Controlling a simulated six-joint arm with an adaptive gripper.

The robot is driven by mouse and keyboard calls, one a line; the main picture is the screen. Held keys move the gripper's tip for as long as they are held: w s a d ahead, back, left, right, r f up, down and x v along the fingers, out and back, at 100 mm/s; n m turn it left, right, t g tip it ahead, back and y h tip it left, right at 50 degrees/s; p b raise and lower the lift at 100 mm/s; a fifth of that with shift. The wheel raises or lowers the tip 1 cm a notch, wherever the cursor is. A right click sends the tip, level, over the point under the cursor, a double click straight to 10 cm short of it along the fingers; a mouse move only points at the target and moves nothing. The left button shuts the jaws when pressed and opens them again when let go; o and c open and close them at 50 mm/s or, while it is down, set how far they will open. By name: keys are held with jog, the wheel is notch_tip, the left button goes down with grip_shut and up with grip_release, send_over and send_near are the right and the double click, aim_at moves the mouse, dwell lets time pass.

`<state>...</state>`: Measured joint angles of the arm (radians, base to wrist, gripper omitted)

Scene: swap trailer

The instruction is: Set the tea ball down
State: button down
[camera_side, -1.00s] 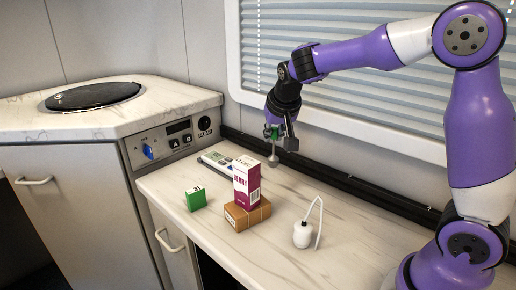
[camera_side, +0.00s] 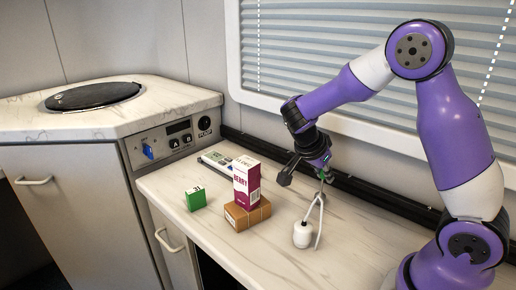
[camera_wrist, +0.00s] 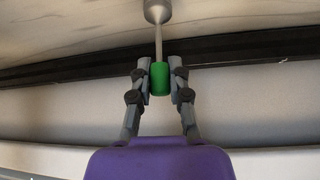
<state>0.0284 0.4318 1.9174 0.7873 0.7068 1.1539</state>
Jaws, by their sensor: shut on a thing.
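The tea ball (camera_wrist: 157,11) is a grey metal end on a thin rod with a green grip (camera_wrist: 160,78). My gripper (camera_wrist: 160,80) is shut on that green grip, with a finger on each side. In the side view my gripper (camera_side: 323,172) is above the back right of the counter, close above a small white pot (camera_side: 303,235) with a tall bent white rod. There the tea ball's lower end is hard to make out near the bent rod. I cannot tell whether they touch.
A purple and white berry box (camera_side: 246,184) stands on a brown box (camera_side: 247,215). The pale counter (camera_side: 380,247) is clear right of the pot. A window with blinds is behind.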

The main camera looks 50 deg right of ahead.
jog(key=c, duration=0.8)
grip_release()
jog(key=shift+f, duration=0.15)
jog(key=shift+c, duration=0.2)
jog(key=s+a+r+n+t+y, duration=0.1)
jog(key=a+r+n+t, duration=0.1)
jog(key=a+r+n, duration=0.3)
jog(key=s+a+r+n+t+y, duration=0.15)
jog(key=r+n, duration=0.25)
jog(key=r, duration=0.4)
jog(key=s+a+f+n+t+y, duration=0.2)
jog(key=s+a+n+t+y, duration=0.1)
jog(key=a+n, duration=0.5)
jog(key=s+n+y, duration=0.1)
jog(key=s+n, duration=0.1)
jog(key=shift+s+a+n, duration=0.2)
jog(key=shift+s+n, duration=0.15)
jog(key=shift+n, duration=0.05)
jog(key=shift+f, duration=0.1)
